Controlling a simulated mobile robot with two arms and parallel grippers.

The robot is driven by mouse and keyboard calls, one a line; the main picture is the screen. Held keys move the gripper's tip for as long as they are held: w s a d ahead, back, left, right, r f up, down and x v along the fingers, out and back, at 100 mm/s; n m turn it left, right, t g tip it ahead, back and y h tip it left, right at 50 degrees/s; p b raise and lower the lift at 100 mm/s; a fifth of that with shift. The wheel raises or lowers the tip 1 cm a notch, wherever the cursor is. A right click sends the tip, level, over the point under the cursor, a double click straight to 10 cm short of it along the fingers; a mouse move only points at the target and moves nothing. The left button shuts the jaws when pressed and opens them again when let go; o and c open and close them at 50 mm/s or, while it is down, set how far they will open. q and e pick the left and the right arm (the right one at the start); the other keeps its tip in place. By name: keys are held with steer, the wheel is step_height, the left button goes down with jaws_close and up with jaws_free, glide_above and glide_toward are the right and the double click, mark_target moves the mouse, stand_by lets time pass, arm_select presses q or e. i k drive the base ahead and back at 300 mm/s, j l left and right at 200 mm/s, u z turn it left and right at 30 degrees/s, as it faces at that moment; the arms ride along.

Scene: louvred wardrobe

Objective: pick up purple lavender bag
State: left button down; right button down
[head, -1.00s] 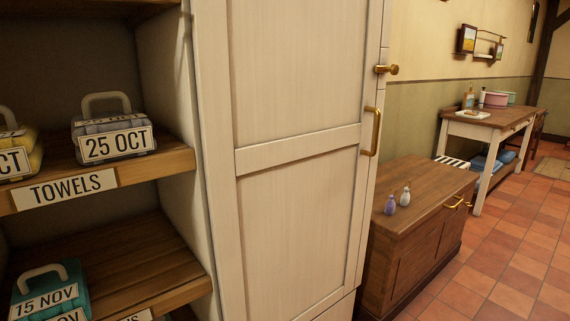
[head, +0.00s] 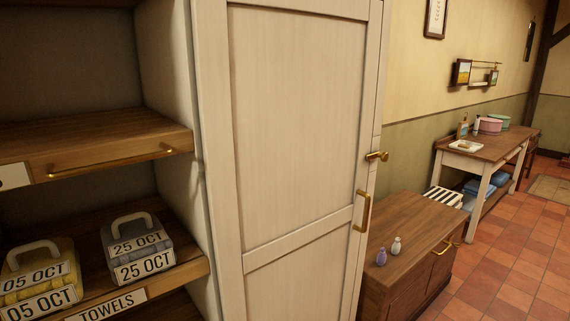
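A small purple lavender bag (head: 381,257) stands on the top of the low wooden chest (head: 408,226), right of the tall white door. A similar small white bag (head: 396,245) stands just behind it, to its right. Both look upright with narrow tied necks, though they are small in the view. Neither of my grippers shows in the head view.
The closed-looking white wardrobe door (head: 300,150) with brass handle (head: 364,211) fills the middle. Open shelves (head: 95,138) at left hold labelled towel bundles (head: 139,247). A table (head: 489,146) stands at the back right. Tiled floor (head: 500,270) is clear at right.

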mark_target(381, 258)
steer(key=i+l+u, duration=0.1)
steer(key=i+l, duration=0.2)
steer(key=l, duration=0.15)
steer(key=i+l+u, duration=0.1)
steer(key=i+l, duration=0.2)
steer(key=l, duration=0.15)
